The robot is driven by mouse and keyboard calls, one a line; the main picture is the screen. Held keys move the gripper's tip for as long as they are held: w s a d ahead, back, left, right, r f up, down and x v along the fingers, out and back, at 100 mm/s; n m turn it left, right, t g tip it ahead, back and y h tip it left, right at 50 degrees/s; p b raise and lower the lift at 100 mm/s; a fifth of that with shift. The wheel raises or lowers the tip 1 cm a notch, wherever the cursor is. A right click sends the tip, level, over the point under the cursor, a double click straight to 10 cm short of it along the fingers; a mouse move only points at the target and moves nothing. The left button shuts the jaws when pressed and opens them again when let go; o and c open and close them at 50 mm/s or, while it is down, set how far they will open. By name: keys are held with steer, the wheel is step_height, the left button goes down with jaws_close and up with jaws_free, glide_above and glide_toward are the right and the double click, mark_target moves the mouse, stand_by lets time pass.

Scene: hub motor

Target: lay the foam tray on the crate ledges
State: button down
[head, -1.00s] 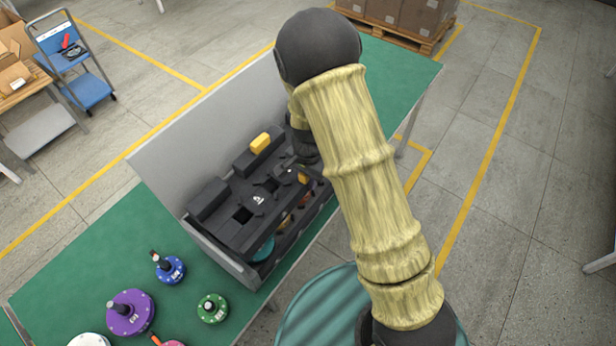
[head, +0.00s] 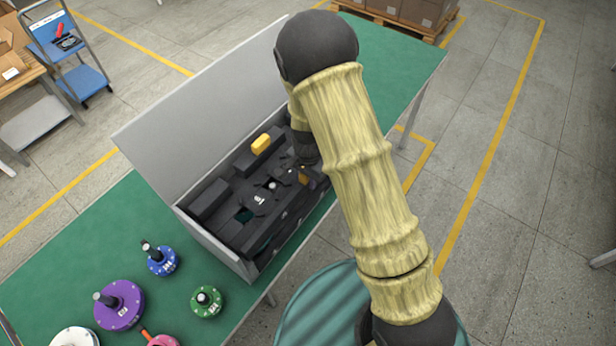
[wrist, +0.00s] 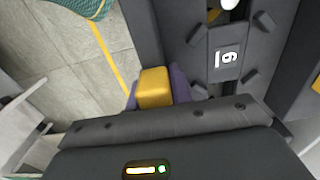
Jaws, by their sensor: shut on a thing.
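The foam tray (head: 222,228) is a dark slab with raised blocks and slots. It lies within the walls of the grey crate (head: 222,252), roughly level in the head view. One yellow grip (head: 261,143) stands free on its far side. My gripper (head: 304,176) is shut on the other yellow grip on the near side. That yellow grip shows closely in the wrist view (wrist: 155,88). Part of the tray with a white mark also shows there (wrist: 226,55). The ledges are hidden, so I cannot tell whether the tray touches them.
The crate's tall grey lid (head: 205,105) stands open behind it. Purple (head: 119,305), blue (head: 162,262) and green (head: 206,302) hub motors stand on the green table (head: 60,255), left of the crate. The table's far right is clear.

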steer(key=shift+f+b, duration=0.7)
steer(key=shift+f, duration=0.6)
steer(key=shift+f+b, duration=0.45)
steer(key=shift+f, duration=0.2)
steer(key=c, duration=1.2)
jaws_free()
steer(key=shift+o, duration=0.2)
step_height(320, 180, up, 18)
steer(key=shift+f+b, duration=0.25)
steer(key=shift+b, duration=0.6)
steer(key=shift+d, duration=0.1)
